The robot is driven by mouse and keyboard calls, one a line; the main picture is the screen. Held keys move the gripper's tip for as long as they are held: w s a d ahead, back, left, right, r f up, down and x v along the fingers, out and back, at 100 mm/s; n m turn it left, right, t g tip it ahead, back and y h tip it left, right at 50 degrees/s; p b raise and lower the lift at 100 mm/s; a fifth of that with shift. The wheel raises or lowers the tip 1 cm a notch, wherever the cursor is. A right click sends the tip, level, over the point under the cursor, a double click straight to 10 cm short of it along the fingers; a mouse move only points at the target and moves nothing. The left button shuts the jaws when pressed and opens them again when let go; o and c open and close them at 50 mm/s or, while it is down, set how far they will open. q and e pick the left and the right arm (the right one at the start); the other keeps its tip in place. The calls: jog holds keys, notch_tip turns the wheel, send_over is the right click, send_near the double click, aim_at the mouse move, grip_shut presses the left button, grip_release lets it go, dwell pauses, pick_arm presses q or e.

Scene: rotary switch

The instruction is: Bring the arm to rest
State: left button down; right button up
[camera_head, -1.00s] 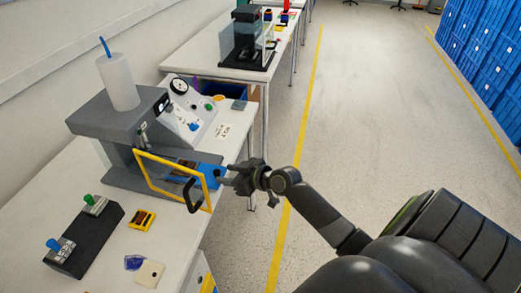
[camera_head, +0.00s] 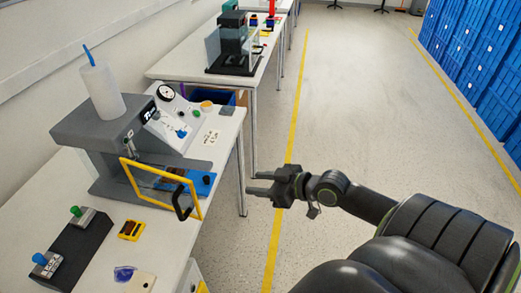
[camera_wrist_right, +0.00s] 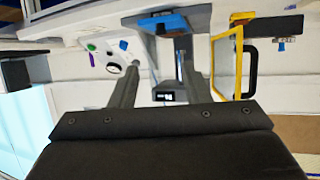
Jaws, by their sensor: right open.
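My right gripper (camera_head: 258,184) is open and empty in the head view, over the floor to the right of the workbench and apart from it. In the right wrist view its two fingers (camera_wrist_right: 158,85) are spread with nothing between them. The right arm (camera_head: 365,200) is bent and reaches left from the lower right. My left gripper is not in view. The grey press-like machine (camera_head: 85,125) stands on the bench with its yellow-framed guard (camera_head: 160,190) at the front. Its sloped control panel (camera_head: 172,120) carries a gauge and knobs.
The white bench (camera_head: 90,222) holds a black box with blue and green knobs (camera_head: 68,250) and a small yellow-black part (camera_head: 131,230). A second table (camera_head: 185,65) stands behind. Blue crates (camera_head: 480,70) line the right. The floor (camera_head: 350,110) between is clear.

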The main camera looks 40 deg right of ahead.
dwell(0.5)
jog(key=d+f+m+g+h, duration=0.1)
jog(key=d+f+m+h, duration=0.1)
jog(key=d+f, duration=0.35)
jog(key=d+f+m+h, duration=0.2)
jog(key=d+f, duration=0.1)
jog(key=f, duration=0.6)
jog(key=s+d+f+m+g+h, duration=0.1)
jog(key=s+d+f+g, duration=0.1)
jog(key=s+f, duration=0.35)
jog(key=s+d+f+g+h, duration=0.1)
jog(key=s+f+h, duration=0.1)
jog(key=f, duration=0.7)
jog(key=s+a+f+m+g, duration=0.1)
jog(key=s+a+f+g, duration=0.25)
jog(key=s+f, duration=0.9)
jog(key=s+a+f+g, duration=0.2)
jog(key=s+a+f, duration=0.2)
jog(key=s+a, duration=0.2)
jog(key=s+a+f+g, duration=0.1)
jog(key=s+a+f, duration=0.4)
jog(key=s, duration=0.4)
jog(key=shift+s+a+f+n+g+y, duration=0.25)
jog(key=shift+a+n+g+y, duration=0.1)
jog(key=shift+n+y, duration=0.05)
